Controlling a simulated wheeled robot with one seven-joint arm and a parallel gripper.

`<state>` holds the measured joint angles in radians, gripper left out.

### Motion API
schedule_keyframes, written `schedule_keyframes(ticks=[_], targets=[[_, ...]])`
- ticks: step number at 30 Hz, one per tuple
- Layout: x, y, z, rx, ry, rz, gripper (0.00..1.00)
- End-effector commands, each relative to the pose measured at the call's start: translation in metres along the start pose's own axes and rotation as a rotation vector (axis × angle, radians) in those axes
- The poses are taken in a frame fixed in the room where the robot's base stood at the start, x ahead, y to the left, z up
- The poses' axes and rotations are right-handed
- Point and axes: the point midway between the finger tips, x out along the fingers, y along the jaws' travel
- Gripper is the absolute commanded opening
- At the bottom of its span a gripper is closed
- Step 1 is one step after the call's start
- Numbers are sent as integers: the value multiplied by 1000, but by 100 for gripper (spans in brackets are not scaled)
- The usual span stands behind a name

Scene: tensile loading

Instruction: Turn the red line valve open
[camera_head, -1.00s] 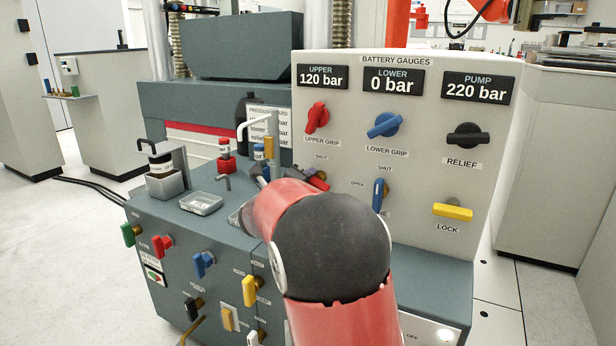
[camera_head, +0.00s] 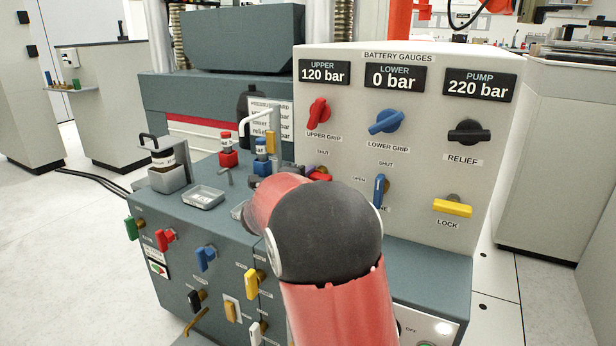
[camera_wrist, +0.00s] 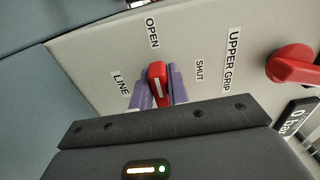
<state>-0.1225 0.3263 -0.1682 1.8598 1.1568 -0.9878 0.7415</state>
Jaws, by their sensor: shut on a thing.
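The red line valve handle (camera_wrist: 157,84) sits between the purple fingers of my gripper (camera_wrist: 158,88) in the wrist view. The fingers are shut on it, one on each side. The handle's upper end in that view faces the OPEN label (camera_wrist: 152,33); the SHUT label (camera_wrist: 199,71) is to the right and the LINE label (camera_wrist: 121,84) to the left. In the head view only a bit of the red handle (camera_head: 321,174) shows past my arm, below the upper grip knob; my fingers are mostly hidden there.
The red upper grip knob (camera_head: 318,113) is just above the line valve and shows in the wrist view (camera_wrist: 293,65). A blue lever (camera_head: 380,191) is to the right. Red and blue bottles (camera_head: 228,150) stand on the bench left of my arm.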

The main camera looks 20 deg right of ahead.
Motion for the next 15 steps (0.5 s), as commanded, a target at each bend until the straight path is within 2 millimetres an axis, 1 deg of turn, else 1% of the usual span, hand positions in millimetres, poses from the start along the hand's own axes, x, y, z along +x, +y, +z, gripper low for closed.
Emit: schedule_keyframes(ticks=[5,6,10,11,15], targets=[[0,1,1,-3,-2,1,0],[0,1,1,-3,-2,1,19],[0,1,1,-2,-2,1,36],[0,1,1,-2,-2,1,38],[0,0,0,-1,-1,1,38]])
